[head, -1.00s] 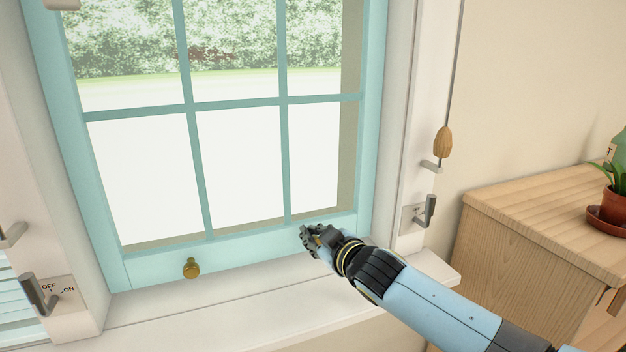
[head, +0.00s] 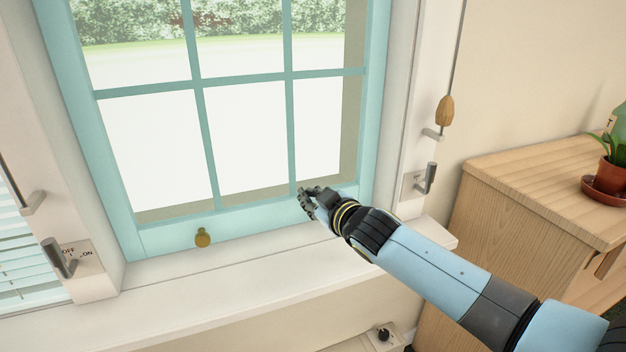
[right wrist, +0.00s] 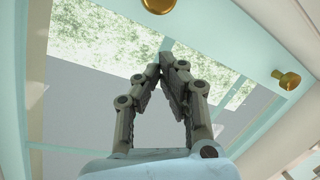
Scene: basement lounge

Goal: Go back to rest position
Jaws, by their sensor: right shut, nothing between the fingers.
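My right gripper (head: 308,200) is in front of the lower rail of a teal-framed window (head: 270,212), above the white sill. It is shut and empty; in the right wrist view its fingertips (right wrist: 167,62) meet. The wrist view also shows two brass knobs on the window frame, one at the top (right wrist: 158,5) and one at the right (right wrist: 287,79), both apart from the fingers. In the head view one brass knob (head: 203,237) shows on the lower rail, left of the gripper. My left gripper is not in view.
A white sill (head: 290,262) runs below the window. A wooden cabinet (head: 520,200) with a potted plant (head: 615,170) stands at right. A wooden cord pull (head: 444,111) hangs by the right trim. A lever switch (head: 60,258) is at left. A wall socket (head: 383,336) sits below the sill.

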